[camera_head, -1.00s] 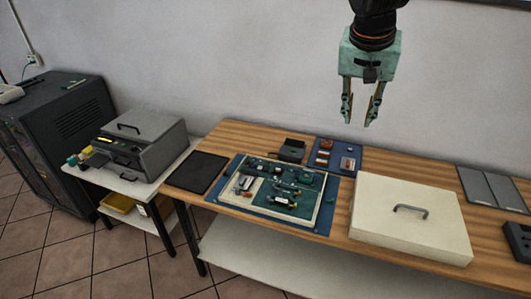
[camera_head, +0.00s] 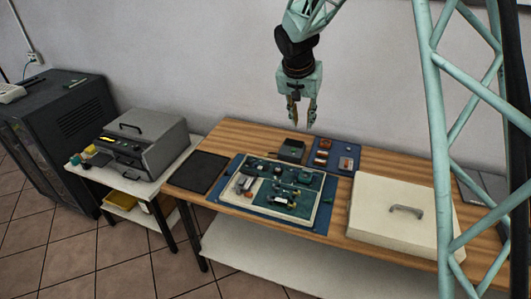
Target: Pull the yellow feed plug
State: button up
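I cannot make out the yellow feed plug for certain. Small yellow and teal pieces (camera_head: 90,149) sit at the left end of the white side table, beside a grey box machine (camera_head: 150,140) with a handle and a yellow strip on its front. They are too small to tell apart clearly. My gripper (camera_head: 302,126) hangs above the back of the wooden bench, fingers pointing down and apart, holding nothing. It is well to the right of the side table.
The wooden bench (camera_head: 228,138) carries a black mat (camera_head: 203,172), a circuit board on a blue mat (camera_head: 275,193), a blue parts tray (camera_head: 334,155) and a cream lidded box (camera_head: 385,222). A dark cabinet (camera_head: 65,135) stands far left. My lattice arm link covers the right side.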

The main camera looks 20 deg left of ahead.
jog(key=p, duration=0.3)
send_near(266, 154)
jog(key=v, duration=0.5)
jog(key=shift+s+d+f, duration=0.1)
jog(key=shift+d+f, duration=0.05)
jog(key=shift+d, duration=0.1)
jog(key=shift+a+x, duration=0.1)
jog(key=shift+x, duration=3.35)
jog(key=shift+a+x, duration=0.15)
jog(key=shift+x, duration=3.25)
grip_shut()
